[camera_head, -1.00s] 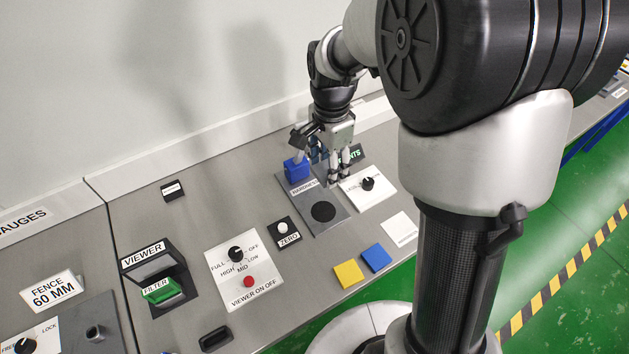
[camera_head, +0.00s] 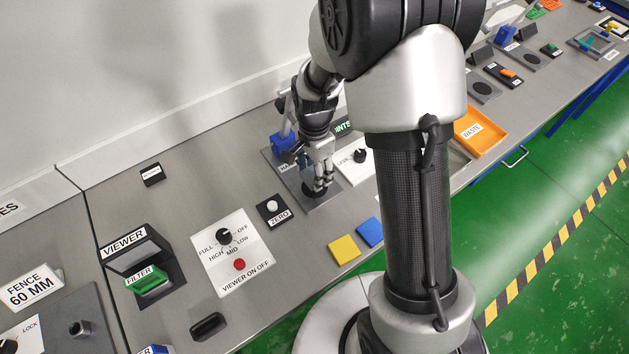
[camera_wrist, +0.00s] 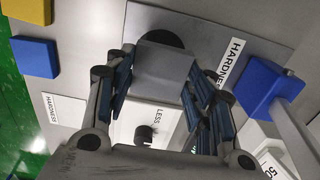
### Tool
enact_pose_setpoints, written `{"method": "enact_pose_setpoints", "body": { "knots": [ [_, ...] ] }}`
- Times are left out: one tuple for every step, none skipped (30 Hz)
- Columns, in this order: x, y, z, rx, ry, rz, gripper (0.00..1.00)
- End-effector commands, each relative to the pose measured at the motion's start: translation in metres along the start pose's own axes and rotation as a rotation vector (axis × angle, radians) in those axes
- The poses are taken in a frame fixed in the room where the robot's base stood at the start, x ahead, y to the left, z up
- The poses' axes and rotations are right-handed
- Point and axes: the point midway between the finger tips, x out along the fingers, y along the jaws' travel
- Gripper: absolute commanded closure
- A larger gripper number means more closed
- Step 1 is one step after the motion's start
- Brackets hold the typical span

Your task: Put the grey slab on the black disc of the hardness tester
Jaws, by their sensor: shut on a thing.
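My gripper (camera_head: 322,186) is shut on the grey slab (camera_wrist: 163,72), which sits between its fingers in the wrist view. In that view the slab covers part of the black disc (camera_wrist: 166,38). The gap between slab and disc cannot be judged. The disc lies on the grey base plate (camera_wrist: 215,24) of the hardness tester, beside its HARDNESS label. In the head view my fingers hang over the disc (camera_head: 308,190) and hide most of it; the slab cannot be made out there. The tester's blue head (camera_head: 283,143) stands behind my gripper; it also shows in the wrist view (camera_wrist: 262,88).
A white panel with a black knob (camera_head: 359,156) lies just right of the tester. A ZERO button box (camera_head: 273,210) is left of it. A yellow block (camera_head: 344,249) and a blue block (camera_head: 370,232) lie in front. An orange WASTE tray (camera_head: 482,128) is further right.

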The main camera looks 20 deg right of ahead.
Motion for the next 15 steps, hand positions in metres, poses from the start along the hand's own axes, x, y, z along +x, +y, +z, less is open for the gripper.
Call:
{"method": "enact_pose_setpoints", "body": {
  "knots": [
    [0.004,0.0,0.0,0.0,0.0,0.001,0.75],
    [0.007,0.0,0.0,0.0,0.0,0.002,0.75],
    [0.013,0.001,0.0,0.0,-0.001,0.003,0.75],
    [0.017,0.001,0.0,0.0,-0.001,0.004,0.75],
    [0.022,0.001,0.0,0.0,-0.001,0.004,0.75],
    [0.029,0.001,0.0,0.0,-0.001,0.003,0.75],
    [0.034,0.001,0.0,0.0,-0.001,0.004,0.75],
    [0.038,0.001,0.0,0.0,-0.001,0.004,0.75],
    [0.042,0.001,0.0,0.0,-0.001,0.003,0.75],
    [0.043,0.001,0.0,0.0,0.0,0.001,0.75],
    [0.043,0.0,0.0,0.0,0.0,0.001,0.75],
    [0.043,0.0,0.0,0.0,0.0,0.0,0.75],
    [0.042,0.0,0.0,0.0,0.0,0.0,0.75],
    [0.042,0.0,0.0,0.0,0.0,0.0,0.75],
    [0.042,0.0,0.0,0.0,0.0,0.0,0.75]
  ]
}}
